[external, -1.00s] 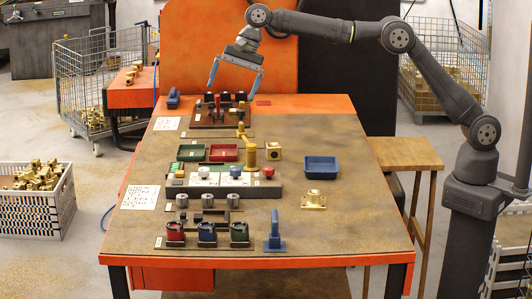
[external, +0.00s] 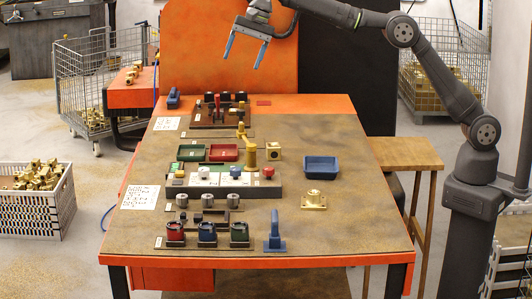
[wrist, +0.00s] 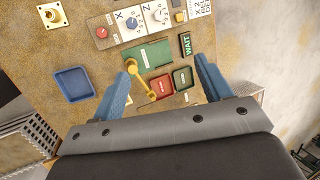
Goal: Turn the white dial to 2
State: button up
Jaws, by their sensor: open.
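The control panel (external: 220,190) lies across the middle of the table. The white dial (external: 203,172) stands on its left part, next to a blue dial (external: 235,172). In the wrist view the white dial (wrist: 159,15) is near the top edge, beside the letter Z, and the blue dial (wrist: 132,23) is beside the X. The number it points to is too small to read. My gripper (external: 244,64) is open and empty, high above the table's far edge and well away from the dial. Its two blue fingers show in the wrist view (wrist: 166,62).
A red knob (external: 267,172) and a yellow button (external: 179,175) flank the dials. A brass lever post (external: 250,153) rises just behind the panel, near green and red trays (external: 224,152). A blue tray (external: 321,167) lies to the right. The table's right side is mostly clear.

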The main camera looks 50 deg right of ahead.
jog(key=c, duration=0.4)
jog(key=shift+o, duration=0.2)
jog(key=m+t+h, duration=0.1)
jog(key=m+t, duration=1.1)
jog(key=m, duration=1.2)
send_near(204, 169)
jog(key=x, duration=0.8)
jog(key=shift+w+a+f, duration=0.1)
jog(key=shift+w+f, duration=0.05)
jog(key=shift+w, duration=0.2)
jog(key=shift+m, duration=0.3)
jog(key=c, duration=1)
